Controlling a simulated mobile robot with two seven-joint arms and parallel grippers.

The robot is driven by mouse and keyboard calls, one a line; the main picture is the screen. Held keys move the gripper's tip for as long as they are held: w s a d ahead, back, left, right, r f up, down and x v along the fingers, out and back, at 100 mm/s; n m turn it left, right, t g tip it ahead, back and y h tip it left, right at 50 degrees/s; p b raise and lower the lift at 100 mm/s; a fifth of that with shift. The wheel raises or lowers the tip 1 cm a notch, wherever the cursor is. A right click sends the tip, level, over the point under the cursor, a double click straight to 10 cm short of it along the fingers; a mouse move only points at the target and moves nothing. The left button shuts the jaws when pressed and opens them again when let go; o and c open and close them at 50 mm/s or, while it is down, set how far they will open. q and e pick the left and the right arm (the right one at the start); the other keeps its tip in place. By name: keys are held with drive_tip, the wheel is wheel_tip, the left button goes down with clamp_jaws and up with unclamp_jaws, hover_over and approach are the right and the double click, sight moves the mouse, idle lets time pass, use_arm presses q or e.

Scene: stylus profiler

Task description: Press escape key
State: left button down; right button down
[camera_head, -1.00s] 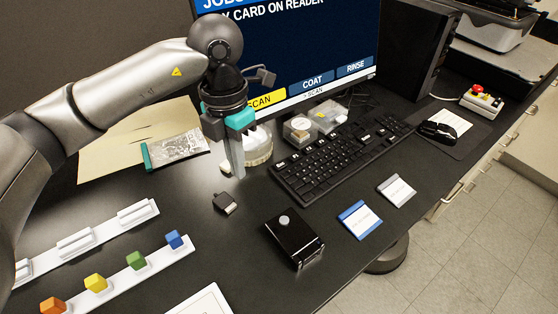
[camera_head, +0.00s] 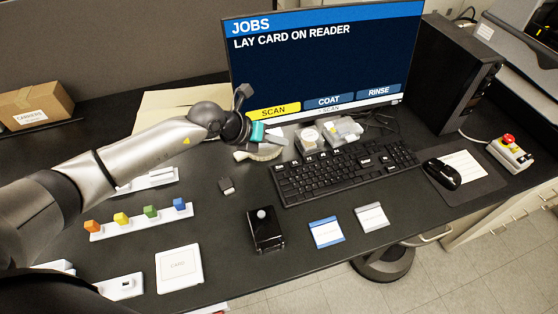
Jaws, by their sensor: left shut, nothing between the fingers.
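The black keyboard (camera_head: 340,175) lies on the dark desk in front of the monitor. The escape key (camera_head: 279,169) is at its far left corner, too small for me to read its label. My left gripper (camera_head: 286,142) is shut and empty. Its fingers point right, just behind and above the keyboard's far left corner, apart from the keys as far as I can tell. My right gripper is not in view. The monitor (camera_head: 320,60) reads "LAY CARD ON READER" with SCAN, COAT and RINSE boxes.
A black box with a round button (camera_head: 265,230), blue card (camera_head: 326,232) and grey card (camera_head: 371,217) lie in front. The mouse (camera_head: 442,173) is right.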

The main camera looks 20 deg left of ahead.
sight(277, 170)
use_arm(q)
drive_tip(key=shift+a, duration=0.1)
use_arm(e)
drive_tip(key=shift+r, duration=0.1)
